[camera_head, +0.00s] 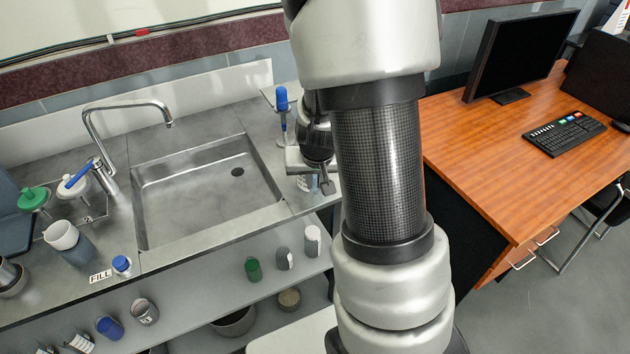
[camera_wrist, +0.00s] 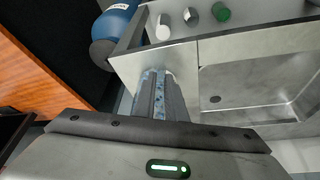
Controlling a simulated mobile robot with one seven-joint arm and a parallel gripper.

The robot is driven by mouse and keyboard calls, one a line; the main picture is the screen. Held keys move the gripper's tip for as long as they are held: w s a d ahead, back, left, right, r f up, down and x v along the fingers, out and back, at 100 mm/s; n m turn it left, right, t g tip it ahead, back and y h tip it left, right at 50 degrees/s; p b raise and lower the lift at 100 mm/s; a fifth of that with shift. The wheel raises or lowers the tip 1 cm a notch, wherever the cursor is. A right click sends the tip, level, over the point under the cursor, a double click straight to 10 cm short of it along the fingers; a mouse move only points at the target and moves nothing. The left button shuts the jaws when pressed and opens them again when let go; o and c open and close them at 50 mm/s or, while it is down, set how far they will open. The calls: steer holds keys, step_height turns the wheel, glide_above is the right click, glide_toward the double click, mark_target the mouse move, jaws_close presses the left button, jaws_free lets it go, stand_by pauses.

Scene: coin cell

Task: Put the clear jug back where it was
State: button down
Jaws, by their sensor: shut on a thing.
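My gripper (camera_head: 318,178) is over the counter to the right of the sink, partly hidden behind my arm. In the wrist view its fingers (camera_wrist: 159,98) are shut on a see-through, bluish mottled thing, which looks like the clear jug (camera_wrist: 175,103). The fingers cover its middle, and its full outline is hidden. A small part of the jug (camera_head: 305,184) shows just under the gripper in the head view. I cannot tell whether its base touches the counter.
The sink (camera_head: 205,190) is left of my gripper. A blue-topped stand (camera_head: 282,100) is close behind it. A pale cup (camera_head: 61,235) and a FILL label (camera_head: 101,276) are at left. Small bottles (camera_head: 253,269) line the lower shelf. A large blue bottle (camera_wrist: 115,28) shows in the wrist view.

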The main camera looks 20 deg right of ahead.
steer(key=shift+f, duration=0.2)
steer(key=c, duration=1.8)
jaws_free()
steer(key=shift+r, duration=0.1)
steer(key=shift+r, duration=0.25)
steer(key=s+a+r+n+y+p, duration=0.1)
steer(key=s+a+r+p, duration=0.3)
steer(key=r, duration=0.7)
steer(key=s+a+r+n+y+p, duration=0.1)
steer(key=s+a+r+p, duration=0.3)
steer(key=r, duration=0.7)
steer(key=s+a+r+n+t, duration=0.1)
steer(key=s+a+r+n, duration=0.1)
steer(key=s+r, duration=0.6)
steer(key=s+a, duration=0.1)
steer(key=s, duration=0.1)
steer(key=shift+s+a+r, duration=0.25)
steer(key=shift+s+r, duration=0.05)
steer(key=shift+r, duration=0.05)
